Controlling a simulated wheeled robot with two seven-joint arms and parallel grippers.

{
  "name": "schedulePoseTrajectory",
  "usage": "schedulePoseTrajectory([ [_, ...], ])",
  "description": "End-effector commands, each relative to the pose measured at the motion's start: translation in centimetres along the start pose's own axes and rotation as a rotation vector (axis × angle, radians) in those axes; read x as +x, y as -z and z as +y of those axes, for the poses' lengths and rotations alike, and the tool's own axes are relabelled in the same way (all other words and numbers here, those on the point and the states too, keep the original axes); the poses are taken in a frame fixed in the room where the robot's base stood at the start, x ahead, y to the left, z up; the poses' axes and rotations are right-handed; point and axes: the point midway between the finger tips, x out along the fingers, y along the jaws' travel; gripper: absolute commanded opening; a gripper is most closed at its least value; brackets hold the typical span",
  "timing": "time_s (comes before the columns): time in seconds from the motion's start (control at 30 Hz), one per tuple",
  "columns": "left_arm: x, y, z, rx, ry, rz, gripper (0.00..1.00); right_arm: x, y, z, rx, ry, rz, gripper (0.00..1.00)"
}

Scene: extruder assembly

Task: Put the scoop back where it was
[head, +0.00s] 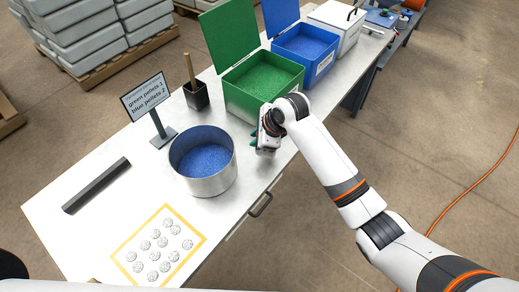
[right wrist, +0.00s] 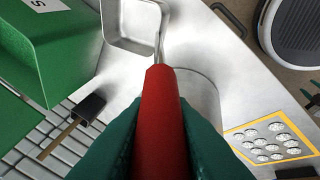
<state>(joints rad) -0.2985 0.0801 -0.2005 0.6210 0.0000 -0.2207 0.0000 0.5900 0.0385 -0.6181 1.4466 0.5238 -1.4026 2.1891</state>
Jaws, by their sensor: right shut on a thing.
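The scoop shows in the right wrist view, with a red handle (right wrist: 160,120) and a square metal bowl (right wrist: 132,30) at the far end. The bowl looks empty. My right gripper (right wrist: 158,140) has its green fingers shut on both sides of the handle. In the head view my right gripper (head: 264,139) hangs above the table, between the steel pot and the green box; the scoop is mostly hidden there by the gripper and arm. My left gripper is not in view.
The steel pot (head: 208,185) holds blue pellets. The open green box (head: 236,101) and blue box (head: 318,71) hold pellets. A sign (head: 147,98), a black cup (head: 196,97) with a wooden stick, a dark bar (head: 97,186) and a yellow-edged mat (head: 128,238) with several discs share the table.

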Motion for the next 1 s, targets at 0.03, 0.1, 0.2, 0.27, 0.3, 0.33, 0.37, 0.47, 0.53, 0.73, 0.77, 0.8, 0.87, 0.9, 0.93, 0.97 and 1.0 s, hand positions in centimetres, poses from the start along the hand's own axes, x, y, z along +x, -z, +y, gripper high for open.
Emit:
schedulePoseTrajectory([
  [0.03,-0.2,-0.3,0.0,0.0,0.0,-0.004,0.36,0.6,-0.3,-0.3,0.0,0.002,-0.001,0.0],
  [0.1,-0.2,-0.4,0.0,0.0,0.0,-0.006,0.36,1.1,-0.5,-0.4,-0.001,0.0,0.0,0.0],
  [0.2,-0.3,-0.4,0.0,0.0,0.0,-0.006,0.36,1.9,-0.9,-0.7,-0.001,0.0,0.0,0.0],
  [0.27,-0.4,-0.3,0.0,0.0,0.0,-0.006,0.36,2.7,-1.3,-1.0,-0.001,0.001,-0.001,0.0],
  [0.3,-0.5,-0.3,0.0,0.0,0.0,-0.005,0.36,3.2,-1.5,-1.2,-0.001,0.002,-0.001,0.0],
  [0.33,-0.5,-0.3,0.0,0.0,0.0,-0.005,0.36,3.6,-1.7,-1.3,-0.001,0.001,-0.001,0.0],
  [0.37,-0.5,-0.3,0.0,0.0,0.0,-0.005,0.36,3.9,-1.8,-1.5,-0.001,0.002,-0.001,0.0],
  [0.47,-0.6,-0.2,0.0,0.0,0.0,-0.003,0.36,4.6,-2.1,-1.7,-0.002,0.001,0.001,0.0],
  [0.53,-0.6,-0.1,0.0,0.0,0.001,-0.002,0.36,4.7,-2.1,-1.7,-0.003,-0.001,0.002,0.0],
  [0.73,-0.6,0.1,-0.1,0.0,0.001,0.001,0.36,4.7,-2.1,-1.7,-0.003,-0.001,0.002,0.0],
  [0.77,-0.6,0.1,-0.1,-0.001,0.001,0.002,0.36,4.7,-2.1,-1.7,-0.003,0.0,0.002,0.0],
  [0.8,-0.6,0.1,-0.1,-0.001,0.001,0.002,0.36,4.8,-2.2,-1.8,-0.002,0.0,0.002,0.21],
  [0.87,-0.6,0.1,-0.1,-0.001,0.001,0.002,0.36,4.8,-2.2,-1.8,-0.003,0.0,0.002,0.31],
  [0.9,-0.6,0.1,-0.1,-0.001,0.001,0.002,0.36,4.8,-2.2,-1.8,-0.003,0.0,0.002,0.38],
  [0.93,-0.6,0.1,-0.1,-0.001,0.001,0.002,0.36,4.8,-2.2,-1.8,-0.003,0.0,0.002,0.41],
  [0.97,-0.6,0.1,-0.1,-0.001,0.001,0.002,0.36,4.8,-2.2,-1.8,-0.002,0.0,0.002,0.41],
  [1.0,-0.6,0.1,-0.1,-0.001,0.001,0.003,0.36,4.8,-2.2,-1.8,-0.002,0.0,0.001,0.41],
])
